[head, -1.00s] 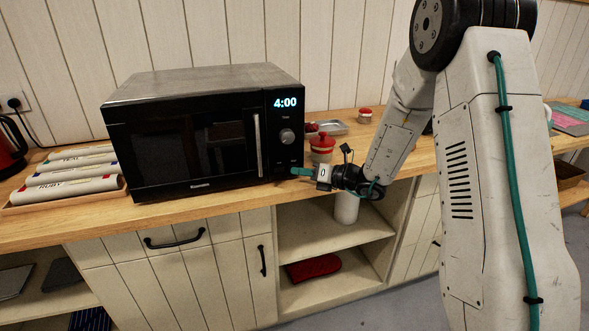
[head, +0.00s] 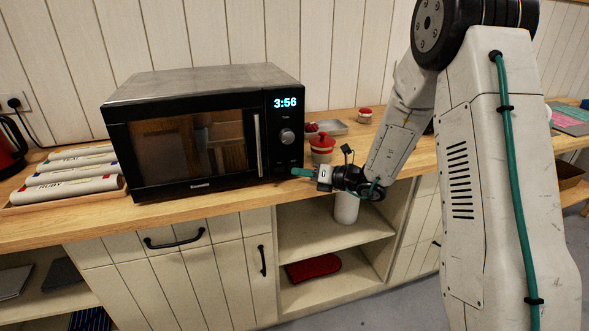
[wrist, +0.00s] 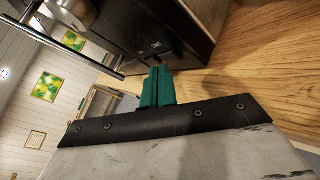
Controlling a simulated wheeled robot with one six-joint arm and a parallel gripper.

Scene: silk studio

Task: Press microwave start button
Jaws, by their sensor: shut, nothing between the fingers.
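The black microwave (head: 190,150) stands on the wooden counter with its door shut. Its display (head: 285,103) reads 3:56 and its window is lit from inside. A round knob (head: 287,137) sits below the display. My gripper (head: 296,172) is shut and empty, with its green fingertips at the lower part of the control panel. In the wrist view the shut green fingers (wrist: 157,86) point at the panel's lower buttons (wrist: 155,46). The fingertips are at or very near the panel; I cannot tell whether they touch. The start button itself is not clearly legible.
A red-lidded jar (head: 321,150) and a metal tray (head: 333,128) stand on the counter right of the microwave. Rolled cloths (head: 72,188) lie in a tray at the left. The microwave's door handle (head: 257,145) stands out left of the panel.

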